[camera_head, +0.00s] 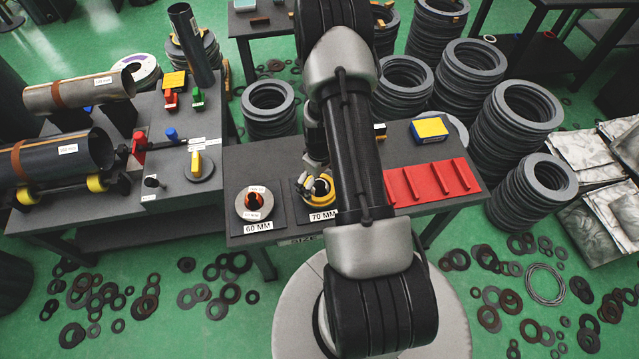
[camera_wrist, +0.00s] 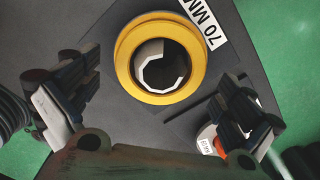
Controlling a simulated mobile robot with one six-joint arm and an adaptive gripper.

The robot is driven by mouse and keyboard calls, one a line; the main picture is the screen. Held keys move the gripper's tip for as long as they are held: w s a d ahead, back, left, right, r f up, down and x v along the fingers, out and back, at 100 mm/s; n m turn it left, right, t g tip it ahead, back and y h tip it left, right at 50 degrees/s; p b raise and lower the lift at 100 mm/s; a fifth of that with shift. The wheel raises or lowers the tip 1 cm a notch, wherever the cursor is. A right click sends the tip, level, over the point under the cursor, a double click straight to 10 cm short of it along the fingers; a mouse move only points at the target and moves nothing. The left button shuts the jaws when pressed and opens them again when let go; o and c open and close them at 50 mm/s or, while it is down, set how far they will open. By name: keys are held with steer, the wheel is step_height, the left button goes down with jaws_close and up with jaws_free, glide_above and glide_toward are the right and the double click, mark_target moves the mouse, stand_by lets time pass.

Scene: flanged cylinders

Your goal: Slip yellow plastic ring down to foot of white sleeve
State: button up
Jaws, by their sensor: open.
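The yellow plastic ring (camera_wrist: 124,58) lies around the white sleeve (camera_wrist: 146,78) at the 70 MM station, seen from above in the wrist view. Only the sleeve's pale inner edge shows, around a dark bore. How high the ring sits on the sleeve I cannot tell. In the head view the yellow ring (camera_head: 318,203) is partly hidden by my arm. My gripper (camera_wrist: 155,108) is open, its fingers wide apart to the left and right of the ring in the wrist view. They do not appear to touch it.
The 60 MM station has a grey flanged piece (camera_head: 254,212) with an orange-marked top, left of the ring. A red ribbed rack (camera_head: 432,184) and a yellow-blue box (camera_head: 429,130) stand right of my arm. Stacks of grey rings (camera_head: 520,105) crowd behind the table.

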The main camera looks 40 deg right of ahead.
step_height(320, 180, up, 10)
steer(key=shift+r, duration=0.25)
steer(key=shift+a+r, duration=0.1)
stand_by(0.5)
steer(key=a+r+t, duration=0.1)
steer(key=a+r, duration=0.5)
steer(key=r, duration=0.5)
steer(key=a+r+t, duration=0.1)
steer(key=a+r, duration=0.5)
steer(key=r, duration=0.5)
steer(key=s+a+r+t, duration=0.1)
steer(key=s+a+r, duration=0.4)
steer(key=s, duration=0.2)
steer(key=s+a+r+m+t, duration=0.1)
steer(key=s+a+r, duration=0.4)
steer(key=s+a, duration=0.1)
steer(key=shift+s+a+t, duration=0.25)
steer(key=shift+s+t, duration=0.05)
steer(key=shift+s, duration=0.55)
